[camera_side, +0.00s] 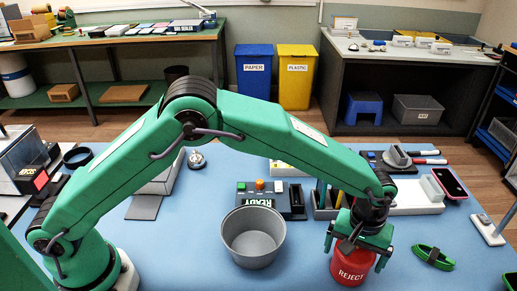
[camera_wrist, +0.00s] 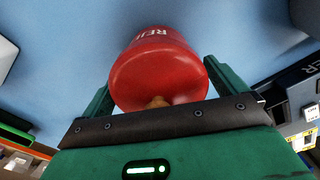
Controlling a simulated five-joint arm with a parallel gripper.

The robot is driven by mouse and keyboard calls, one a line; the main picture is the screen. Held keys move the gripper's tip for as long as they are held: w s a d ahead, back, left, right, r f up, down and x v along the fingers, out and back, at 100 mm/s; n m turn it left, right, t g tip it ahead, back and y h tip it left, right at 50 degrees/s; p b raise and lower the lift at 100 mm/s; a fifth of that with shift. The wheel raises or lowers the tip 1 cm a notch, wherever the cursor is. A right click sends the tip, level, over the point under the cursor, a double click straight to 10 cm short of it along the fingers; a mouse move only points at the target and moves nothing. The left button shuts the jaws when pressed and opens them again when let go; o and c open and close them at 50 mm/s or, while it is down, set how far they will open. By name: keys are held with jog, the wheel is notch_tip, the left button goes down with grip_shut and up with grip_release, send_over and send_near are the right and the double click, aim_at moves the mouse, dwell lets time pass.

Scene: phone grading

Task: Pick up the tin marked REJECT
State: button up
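The red tin marked REJECT (camera_side: 352,266) stands at the front right of the blue mat in the side view. In the wrist view the red tin (camera_wrist: 158,68) shows its rounded top with a small brown knob, and part of its lettering. My gripper (camera_side: 357,250) is over the tin from above, with one green finger on either side. In the wrist view the fingers of my gripper (camera_wrist: 160,80) lie close along both sides of the tin. I cannot tell whether they press on it. The contact faces and the tin's base are partly hidden.
A grey bowl-like tub (camera_side: 253,237) stands left of the tin. A green band (camera_side: 433,257) lies to its right. Behind are a box marked READY (camera_side: 262,193), a white tray (camera_side: 413,199) and a pink-edged phone (camera_side: 449,183). The mat's front middle is clear.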

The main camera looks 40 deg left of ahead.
jog(key=c, duration=1.6)
jog(key=shift+c, duration=0.3)
jog(key=shift+r, duration=0.2)
jog(key=shift+r, duration=1.35)
jog(key=s+d+r, duration=0.4)
jog(key=s+r, duration=0.4)
jog(key=s, duration=0.3)
